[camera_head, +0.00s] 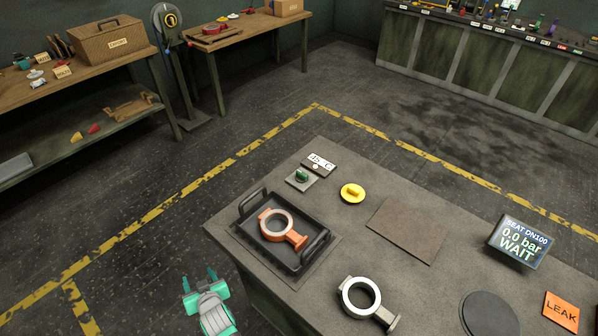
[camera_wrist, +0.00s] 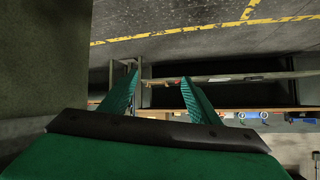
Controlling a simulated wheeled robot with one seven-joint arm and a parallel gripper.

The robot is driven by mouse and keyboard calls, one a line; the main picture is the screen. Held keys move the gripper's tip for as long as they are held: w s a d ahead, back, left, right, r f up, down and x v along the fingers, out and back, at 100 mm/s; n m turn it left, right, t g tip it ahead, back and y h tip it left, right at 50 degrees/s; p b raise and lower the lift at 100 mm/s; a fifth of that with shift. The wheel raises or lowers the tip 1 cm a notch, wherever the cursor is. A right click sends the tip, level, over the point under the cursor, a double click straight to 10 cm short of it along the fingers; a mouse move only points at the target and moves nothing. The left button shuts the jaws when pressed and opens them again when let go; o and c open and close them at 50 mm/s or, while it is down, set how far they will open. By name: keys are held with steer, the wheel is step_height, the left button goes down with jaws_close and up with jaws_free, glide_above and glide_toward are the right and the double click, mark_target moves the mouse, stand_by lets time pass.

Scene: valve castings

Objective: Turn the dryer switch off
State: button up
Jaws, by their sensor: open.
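A small green switch knob (camera_head: 301,175) on a pale square plate stands at the far left corner of the grey bench. I take this as the dryer switch, though no dryer label is readable. A dark tray (camera_head: 243,235) with raised handles stands just in front, with an orange ring-shaped casting (camera_head: 297,240) in it. My gripper (camera_head: 200,279) is open and empty, left of the bench's front edge and apart from the switch. In the wrist view its green fingers (camera_wrist: 160,80) are spread with nothing between them.
On the bench are a yellow knob (camera_head: 352,192), a brown mat (camera_head: 402,231), a white ring casting (camera_head: 387,318), a dark disc (camera_head: 488,315), a LEAK card (camera_head: 561,311) and a screen (camera_head: 518,242) reading 0.0 bar WAIT. Floor left of the bench is clear.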

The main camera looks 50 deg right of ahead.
steer(key=w+d+r+m+g, duration=0.1)
steer(key=w+d+r, duration=0.2)
steer(key=w+r, duration=0.45)
steer(key=w+d+r+m+g, duration=0.15)
steer(key=w+r, duration=0.35)
steer(key=w, duration=0.6)
steer(key=m+g+h, duration=0.2)
steer(key=m+g, duration=0.7)
steer(key=m, duration=0.2)
glide_toward(302, 173)
steer(key=x, duration=0.8)
steer(key=shift+f, duration=0.2)
